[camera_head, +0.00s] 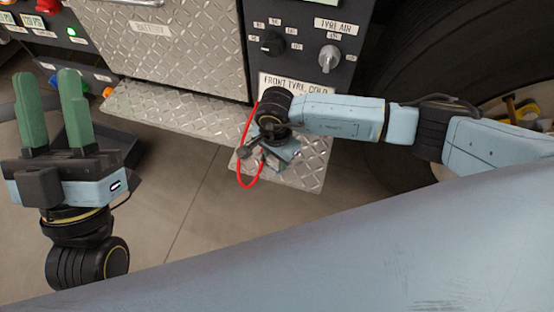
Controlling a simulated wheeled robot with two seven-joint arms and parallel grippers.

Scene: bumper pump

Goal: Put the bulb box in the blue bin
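My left gripper (46,78) is at the left, its two green fingers pointing up and apart with nothing between them. My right gripper (272,160) is low over the right part of the metal step, seen from behind. Its fingers are mostly hidden by its own wrist and body, so I cannot tell whether it holds anything. A red cord loop (248,186) hangs beside it. I cannot make out the bulb box. I see no bin that is clearly blue; a dark open container (128,148) shows partly behind my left gripper.
A diamond-plate metal step (165,112) runs below a panel with a dark knob (271,42) and a grey knob (329,58). A large black tyre (425,50) stands at the right. Coloured knobs are at the upper left. The floor (190,215) between the arms is clear.

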